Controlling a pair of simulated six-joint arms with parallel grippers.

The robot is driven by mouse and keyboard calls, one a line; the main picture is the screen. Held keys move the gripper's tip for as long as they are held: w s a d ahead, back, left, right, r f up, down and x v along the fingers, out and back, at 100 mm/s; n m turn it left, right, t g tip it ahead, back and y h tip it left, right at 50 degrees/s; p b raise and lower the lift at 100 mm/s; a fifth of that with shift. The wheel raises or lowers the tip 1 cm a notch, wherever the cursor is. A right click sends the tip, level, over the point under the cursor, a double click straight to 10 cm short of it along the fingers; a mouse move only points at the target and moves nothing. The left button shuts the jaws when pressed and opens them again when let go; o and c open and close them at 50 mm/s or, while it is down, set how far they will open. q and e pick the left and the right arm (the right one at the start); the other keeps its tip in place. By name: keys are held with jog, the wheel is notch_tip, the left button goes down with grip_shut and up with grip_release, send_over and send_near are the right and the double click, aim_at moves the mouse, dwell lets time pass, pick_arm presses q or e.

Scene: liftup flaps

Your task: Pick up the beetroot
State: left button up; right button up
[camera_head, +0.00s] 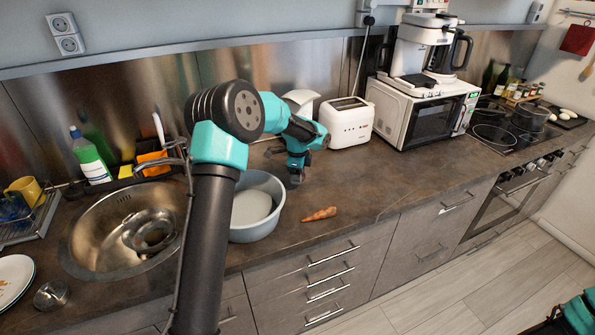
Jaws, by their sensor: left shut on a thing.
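My left gripper (296,175) is just above the counter, beside the right rim of a blue-grey bowl (277,218) and in front of the toaster. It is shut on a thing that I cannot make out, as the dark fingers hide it. I cannot pick out a beetroot anywhere in view. Part of my right arm shows in the bottom right corner, but its gripper is out of view.
An orange carrot (320,214) lies near the counter's front edge. A white toaster (345,122) and a microwave (425,115) with a coffee maker on top stand behind. The sink (85,245) is at left. The counter right of the carrot is clear.

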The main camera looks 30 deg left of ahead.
pick_arm(q)
jog(key=s+d, duration=0.2)
jog(key=s, duration=0.1)
jog(key=s+d, duration=0.2)
jog(key=s, duration=0.2)
jog(key=s+d+r, duration=0.1)
jog(key=s+d, duration=0.1)
jog(key=s, duration=0.1)
jog(key=shift+s+d+r, duration=0.1)
jog(key=shift+s+d, duration=0.2)
jog(key=shift+s, duration=0.05)
